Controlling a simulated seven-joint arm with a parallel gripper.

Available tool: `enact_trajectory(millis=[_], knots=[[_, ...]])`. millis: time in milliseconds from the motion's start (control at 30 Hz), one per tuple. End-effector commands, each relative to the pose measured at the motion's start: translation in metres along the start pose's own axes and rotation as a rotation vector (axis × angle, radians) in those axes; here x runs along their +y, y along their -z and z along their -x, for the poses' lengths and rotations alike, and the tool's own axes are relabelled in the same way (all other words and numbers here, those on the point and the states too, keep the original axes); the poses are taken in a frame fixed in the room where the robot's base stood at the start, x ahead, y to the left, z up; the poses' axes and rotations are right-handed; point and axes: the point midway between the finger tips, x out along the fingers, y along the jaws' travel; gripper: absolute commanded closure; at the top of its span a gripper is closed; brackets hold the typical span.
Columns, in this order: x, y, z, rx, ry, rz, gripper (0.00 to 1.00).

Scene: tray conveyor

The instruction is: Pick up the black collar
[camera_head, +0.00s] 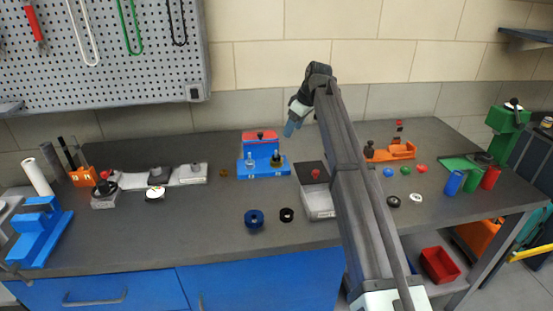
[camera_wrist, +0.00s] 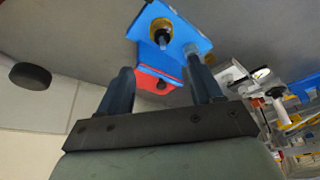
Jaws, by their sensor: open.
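Two small black rings lie on the grey bench in the head view. One black ring (camera_head: 287,214) is at front centre, just right of a blue ring (camera_head: 254,218). The other black ring (camera_head: 393,201) is right of my arm; I cannot tell which is the collar. My gripper (camera_head: 289,129) is above the back of the bench, near the blue fixture with a red top (camera_head: 263,168), apart from both rings. Its fingers are apart and empty in the wrist view (camera_wrist: 163,84). A black disc (camera_wrist: 30,76) shows there at left; I cannot tell which object it is.
A grey tray (camera_head: 318,204) stands beside the right of the front black ring, close to my arm. A white ring (camera_head: 416,199) lies beside the other black ring. Coloured cylinders (camera_head: 471,181) stand further right. The bench front left of centre is clear.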

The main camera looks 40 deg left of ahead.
Motion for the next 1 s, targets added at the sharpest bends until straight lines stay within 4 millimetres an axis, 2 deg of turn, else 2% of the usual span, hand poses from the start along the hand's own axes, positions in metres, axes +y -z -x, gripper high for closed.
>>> enact_trajectory(millis=[33, 133, 267, 633, 1000], knots=[[0.0, 0.01, -0.001, 0.01, 0.008, 0.009, 0.35], [-0.002, 0.014, -0.005, 0.018, 0.014, 0.015, 0.35], [-0.003, 0.014, -0.017, 0.017, 0.014, 0.015, 0.35], [-0.004, 0.014, -0.076, 0.015, 0.014, 0.014, 0.35], [-0.003, 0.012, -0.101, 0.015, 0.013, 0.013, 0.35]])
